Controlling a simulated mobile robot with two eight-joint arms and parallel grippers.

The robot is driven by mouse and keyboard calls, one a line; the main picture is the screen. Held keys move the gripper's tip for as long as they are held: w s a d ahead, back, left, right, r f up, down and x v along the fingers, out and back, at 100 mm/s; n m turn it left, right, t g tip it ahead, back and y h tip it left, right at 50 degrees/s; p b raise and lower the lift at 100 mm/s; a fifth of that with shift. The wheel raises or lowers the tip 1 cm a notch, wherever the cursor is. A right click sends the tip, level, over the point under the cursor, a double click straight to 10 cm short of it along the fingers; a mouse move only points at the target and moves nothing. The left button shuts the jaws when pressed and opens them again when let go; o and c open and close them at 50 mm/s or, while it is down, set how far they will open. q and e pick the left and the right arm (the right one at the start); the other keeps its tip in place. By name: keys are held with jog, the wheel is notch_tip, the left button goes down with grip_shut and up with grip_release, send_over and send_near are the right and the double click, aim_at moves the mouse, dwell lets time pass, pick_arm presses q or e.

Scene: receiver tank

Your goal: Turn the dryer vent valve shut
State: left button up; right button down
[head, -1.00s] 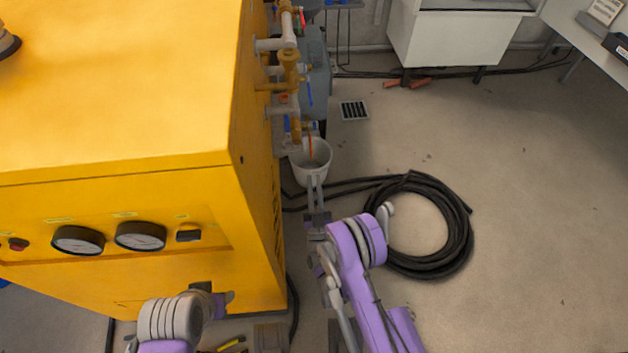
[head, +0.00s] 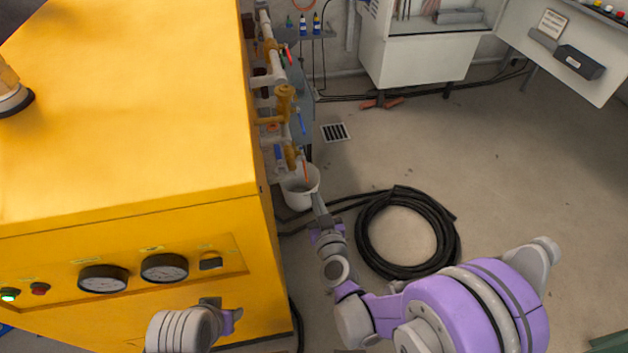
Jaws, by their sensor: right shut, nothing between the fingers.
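A run of pipes and valves (head: 284,93) stands along the right side of the yellow cabinet (head: 120,130). One valve has a red handle (head: 290,57), one a blue handle (head: 302,124) and the lowest an orange handle (head: 305,168). I cannot tell by any label which is the dryer vent valve. My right gripper (head: 318,202) is shut and empty, just below the orange handle and in front of the white bucket's rim. It appears apart from the handle. My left gripper (head: 226,318) is low before the cabinet front; its fingers are not clear.
The white bucket (head: 299,190) stands on the floor below the pipes. A coiled black hose (head: 450,235) lies to the right, its end running toward the cabinet. A floor drain (head: 335,132) lies beyond.

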send_near(305, 170)
jog(key=w+r, duration=0.2)
jog(key=w, duration=0.2)
jog(key=shift+w+a+f+b, duration=0.25)
jog(key=shift+w+f+b, duration=0.05)
jog(key=shift+f, duration=0.2)
jog(key=shift+w+a+f+b, duration=0.2)
jog(key=shift+w+f+b, duration=0.1)
jog(key=shift+f, duration=0.2)
jog(key=shift+w+f, duration=0.3)
jog(key=shift+f, duration=0.15)
pick_arm(q)
jog(key=shift+x, duration=0.8)
jog(key=shift+s+d, duration=0.15)
pick_arm(e)
jog(key=shift+a, duration=0.15)
jog(key=shift+f, duration=0.2)
pick_arm(q)
jog(key=shift+d+f, duration=0.1)
jog(key=shift+d, duration=0.5)
pick_arm(e)
jog(key=shift+t, duration=0.3)
